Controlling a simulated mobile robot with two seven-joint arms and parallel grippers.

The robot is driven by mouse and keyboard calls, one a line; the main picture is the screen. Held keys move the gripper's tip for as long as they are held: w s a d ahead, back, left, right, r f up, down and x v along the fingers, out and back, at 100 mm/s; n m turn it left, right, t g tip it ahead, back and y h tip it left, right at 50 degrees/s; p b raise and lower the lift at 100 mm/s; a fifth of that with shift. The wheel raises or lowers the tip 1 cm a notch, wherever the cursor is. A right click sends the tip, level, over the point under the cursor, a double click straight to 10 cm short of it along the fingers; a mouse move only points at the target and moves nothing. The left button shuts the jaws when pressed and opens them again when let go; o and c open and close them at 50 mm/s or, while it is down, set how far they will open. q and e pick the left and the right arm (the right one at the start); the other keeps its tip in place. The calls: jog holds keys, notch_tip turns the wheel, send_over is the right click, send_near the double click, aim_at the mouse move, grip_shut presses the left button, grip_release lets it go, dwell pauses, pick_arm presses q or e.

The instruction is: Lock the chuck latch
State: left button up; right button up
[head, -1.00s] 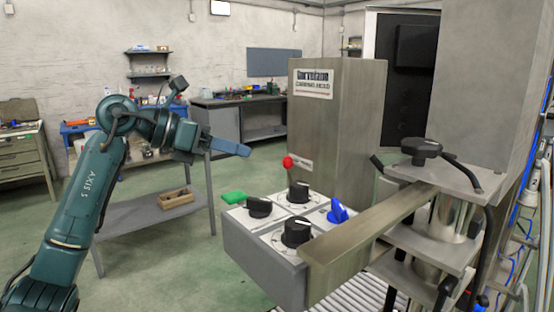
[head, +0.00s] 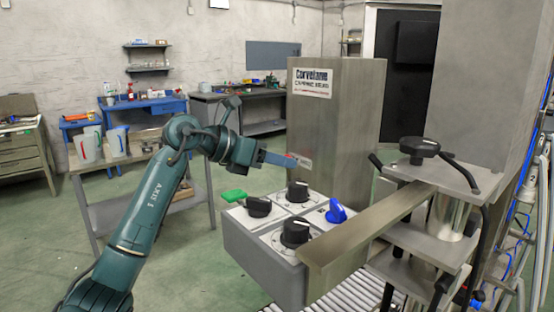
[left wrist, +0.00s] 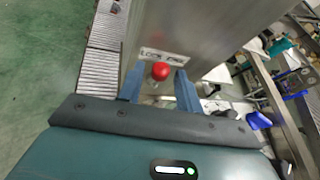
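The chuck latch shows as a red ball knob (left wrist: 161,70) in the left wrist view, in front of a small white label (left wrist: 164,56) on the metal cabinet's face. The label seems to carry two words; the first reads like LOCK. My left gripper (left wrist: 160,88) is open, with one blue finger on each side of the knob and visible gaps, so I see no grip. In the head view my left gripper (head: 290,160) reaches the cabinet's lower part and hides the knob. My right gripper is not in view.
A grey control box (head: 262,255) with black dials, a blue knob (head: 336,211) and a green button (head: 234,195) stands just below the gripper. A metal bar (head: 370,235) and clamp plates lie to the right. A side table with jugs (head: 117,141) stands behind my arm.

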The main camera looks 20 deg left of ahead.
pick_arm(q)
grip_shut()
jog(key=a+n+h, duration=0.1)
jog(key=w+a+f+n+h+p, duration=0.1)
jog(key=n, duration=0.1)
jog(key=shift+w+f+g+h, duration=0.1)
jog(key=shift+w+g+h, duration=0.05)
jog(key=shift+g+h, duration=0.2)
jog(key=shift+o, duration=0.8)
grip_release()
jog(key=b+v, duration=0.1)
jog(key=v, duration=1.2)
jog(key=shift+b, duration=0.4)
